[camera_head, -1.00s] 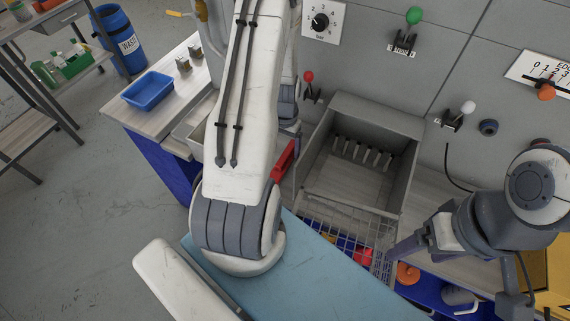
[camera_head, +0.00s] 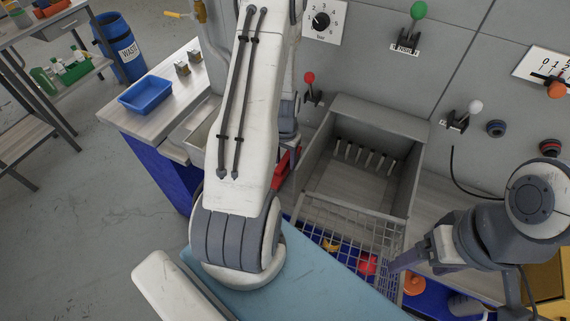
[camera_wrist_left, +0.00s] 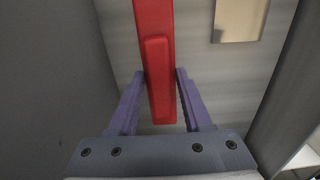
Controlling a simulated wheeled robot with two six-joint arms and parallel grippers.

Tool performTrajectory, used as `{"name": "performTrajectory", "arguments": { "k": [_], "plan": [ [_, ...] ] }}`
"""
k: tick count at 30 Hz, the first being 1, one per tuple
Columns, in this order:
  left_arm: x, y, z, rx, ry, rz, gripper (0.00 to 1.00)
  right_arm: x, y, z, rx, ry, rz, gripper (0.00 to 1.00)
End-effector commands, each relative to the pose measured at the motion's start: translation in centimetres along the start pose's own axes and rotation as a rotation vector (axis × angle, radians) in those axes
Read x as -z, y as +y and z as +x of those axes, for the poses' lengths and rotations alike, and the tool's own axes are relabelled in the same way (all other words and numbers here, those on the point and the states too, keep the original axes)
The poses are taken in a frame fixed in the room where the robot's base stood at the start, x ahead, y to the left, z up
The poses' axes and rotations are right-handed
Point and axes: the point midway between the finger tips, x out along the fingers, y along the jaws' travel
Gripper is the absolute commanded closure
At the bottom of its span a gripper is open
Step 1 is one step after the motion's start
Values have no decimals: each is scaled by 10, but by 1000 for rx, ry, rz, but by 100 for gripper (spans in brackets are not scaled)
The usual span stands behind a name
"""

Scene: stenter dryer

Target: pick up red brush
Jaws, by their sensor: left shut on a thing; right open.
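The red brush (camera_wrist_left: 160,90) runs up through the middle of the left wrist view, its handle between the two purple fingers of my left gripper (camera_wrist_left: 157,103). My left gripper is shut on the handle; the brush's far end is cut off at the top. In the head view, part of the red brush (camera_head: 285,168) shows beside my left forearm, which hides the gripper and the rest. My right gripper (camera_head: 400,260) is open, beside the wire grate at the lower right, with no thing seen in it.
A grey open tray (camera_head: 360,160) with a wire grate (camera_head: 350,232) stands against the wall panel. Levers with red (camera_head: 309,77), green (camera_head: 418,10) and white (camera_head: 475,106) knobs stick out. A blue bin (camera_head: 146,95) stands on the left bench.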

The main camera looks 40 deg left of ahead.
Motion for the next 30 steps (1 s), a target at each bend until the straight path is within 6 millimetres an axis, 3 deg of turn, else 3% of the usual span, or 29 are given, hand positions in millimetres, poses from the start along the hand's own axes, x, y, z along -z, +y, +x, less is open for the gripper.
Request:
{"name": "performTrajectory", "arguments": {
  "k": [8, 21, 30],
  "plan": [
    [0, 0, -16, 0, 0, 0, 100, 1, -1, -14, 0, 0, -1, 21],
    [0, 0, -92, 0, 1, 0, 100, 4, -5, -75, 0, 0, -10, 21],
    [0, 0, -100, 0, 0, 0, 100, 4, -6, -80, 0, 0, -12, 21]
  ]
}}
